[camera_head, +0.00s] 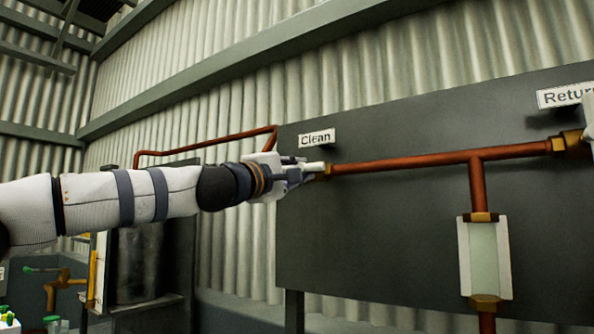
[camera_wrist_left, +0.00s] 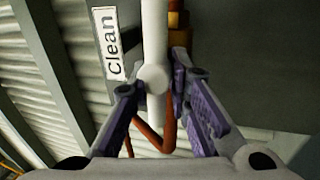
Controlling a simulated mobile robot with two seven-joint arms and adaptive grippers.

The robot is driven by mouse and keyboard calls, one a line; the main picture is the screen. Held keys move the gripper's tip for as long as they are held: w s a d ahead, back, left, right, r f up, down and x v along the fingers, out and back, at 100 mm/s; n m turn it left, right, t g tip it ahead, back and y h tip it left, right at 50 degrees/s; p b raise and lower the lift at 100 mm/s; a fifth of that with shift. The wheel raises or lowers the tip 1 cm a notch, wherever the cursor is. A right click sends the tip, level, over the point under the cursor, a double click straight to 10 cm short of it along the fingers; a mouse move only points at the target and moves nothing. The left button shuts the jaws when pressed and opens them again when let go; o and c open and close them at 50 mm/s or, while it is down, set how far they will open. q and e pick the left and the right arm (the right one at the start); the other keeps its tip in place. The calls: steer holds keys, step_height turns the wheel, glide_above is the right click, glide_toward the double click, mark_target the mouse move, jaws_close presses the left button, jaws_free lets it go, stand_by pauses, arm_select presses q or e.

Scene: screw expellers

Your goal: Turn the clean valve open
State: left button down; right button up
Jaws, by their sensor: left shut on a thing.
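The clean valve's pale handle (camera_head: 314,167) shows at the left end of the red pipe, just below the "Clean" label (camera_head: 316,138). In the left wrist view the handle (camera_wrist_left: 154,40) runs as a white bar up from a round end between my fingers, beside the "Clean" label (camera_wrist_left: 111,45). My left gripper (camera_head: 300,172) is at the valve, and its purple-padded fingers (camera_wrist_left: 158,100) are shut on the handle's round end. The valve's brass body (camera_wrist_left: 178,25) is partly hidden behind the handle. My right gripper is in neither view.
A dark panel (camera_head: 400,230) stands behind the valve and carries red pipe (camera_head: 410,161). A "Return" label (camera_head: 566,95) and a sight glass (camera_head: 484,260) are to the right. A metal tank (camera_head: 138,262) and brass pipework (camera_head: 64,283) stand at lower left.

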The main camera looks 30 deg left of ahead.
arm_select(q)
steer(key=shift+s+a+r+n, duration=0.1)
steer(key=shift+s+r+n, duration=0.15)
steer(key=shift+r+n, duration=0.25)
steer(key=c, duration=1.8)
jaws_free()
steer(key=shift+r, duration=0.1)
steer(key=shift+o, duration=1.1)
steer(key=shift+w+f, duration=0.1)
steer(key=shift+f, duration=0.1)
steer(key=shift+f, duration=0.2)
steer(key=v, duration=1.2)
steer(key=shift+d, duration=0.25)
